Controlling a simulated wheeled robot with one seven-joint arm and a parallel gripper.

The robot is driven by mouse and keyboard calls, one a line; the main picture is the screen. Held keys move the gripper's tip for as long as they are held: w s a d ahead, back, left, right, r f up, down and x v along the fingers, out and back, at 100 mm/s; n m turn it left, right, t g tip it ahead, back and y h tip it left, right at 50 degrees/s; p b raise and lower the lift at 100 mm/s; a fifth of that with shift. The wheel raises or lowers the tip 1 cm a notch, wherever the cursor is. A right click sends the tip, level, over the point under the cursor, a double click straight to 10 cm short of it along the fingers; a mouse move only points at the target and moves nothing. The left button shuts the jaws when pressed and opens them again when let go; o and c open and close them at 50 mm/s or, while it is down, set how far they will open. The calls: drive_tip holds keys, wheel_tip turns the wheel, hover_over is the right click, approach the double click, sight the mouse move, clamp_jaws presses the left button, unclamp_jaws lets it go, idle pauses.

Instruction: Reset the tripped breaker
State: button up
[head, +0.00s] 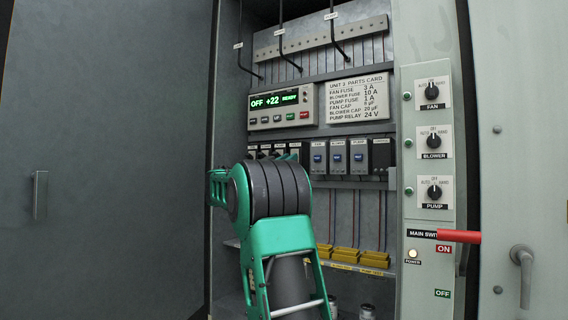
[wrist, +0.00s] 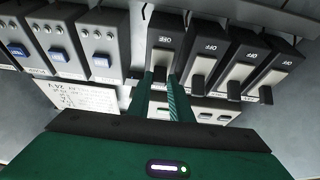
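The other levers (wrist: 201,72) point the same general way, and I cannot tell which breaker is tripped.
Grey modules with blue buttons (head: 337,156) sit right of the breakers. Above are a display reading OFF +22 READY (head: 278,108) and a parts card (head: 357,97). Three knobs (head: 433,138) and a red main switch handle (head: 458,236) are at right.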

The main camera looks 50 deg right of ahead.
clamp_jaws()
drive_tip(key=shift+w+d+f+h, duration=0.1)
drive_tip(key=shift+f+h, duration=0.3)
drive_tip(key=shift+h, duration=0.35)
drive_tip(key=shift+d+f+h, duration=0.1)
drive_tip(key=shift+f+h, duration=0.3)
drive_tip(key=shift+h, duration=0.4)
drive_tip(key=shift+w+d+f+h, duration=0.1)
drive_tip(key=shift+f+h, duration=0.3)
drive_tip(key=shift+h, duration=0.35)
drive_tip(key=o, duration=0.6)
unclamp_jaws()
drive_tip(key=shift+s, duration=0.1)
